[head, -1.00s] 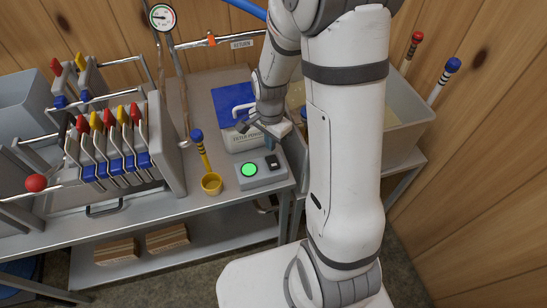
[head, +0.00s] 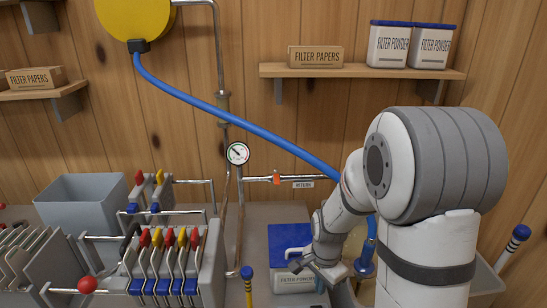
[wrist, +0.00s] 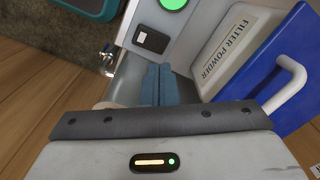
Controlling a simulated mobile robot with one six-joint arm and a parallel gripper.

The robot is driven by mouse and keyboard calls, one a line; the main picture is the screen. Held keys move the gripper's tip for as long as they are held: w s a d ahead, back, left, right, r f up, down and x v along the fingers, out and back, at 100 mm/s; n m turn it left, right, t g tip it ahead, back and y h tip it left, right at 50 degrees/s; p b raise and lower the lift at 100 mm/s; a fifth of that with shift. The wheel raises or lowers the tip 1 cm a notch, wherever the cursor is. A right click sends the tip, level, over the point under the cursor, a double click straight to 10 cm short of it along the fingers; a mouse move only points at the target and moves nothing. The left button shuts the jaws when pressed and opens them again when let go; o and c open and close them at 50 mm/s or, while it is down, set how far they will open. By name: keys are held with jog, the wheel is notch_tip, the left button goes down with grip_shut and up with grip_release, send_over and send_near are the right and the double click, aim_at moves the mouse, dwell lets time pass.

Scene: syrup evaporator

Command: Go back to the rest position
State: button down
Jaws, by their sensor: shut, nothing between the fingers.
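A filter press (head: 165,265) with coloured handles stands left on the bench. A blue hose (head: 250,127) runs down behind my arm. A pressure gauge (head: 238,153) and pipes stand behind the tub. A wall shelf (head: 365,72) holds filter papers and powder tubs.

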jog(key=s+r+n+t, duration=0.2)
jog(key=s+r+n, duration=0.9)
jog(key=s+r, duration=0.3)
jog(key=shift+r+n+t, duration=0.3)
jog(key=shift+r+t, duration=0.1)
jog(key=shift+r, duration=1.15)
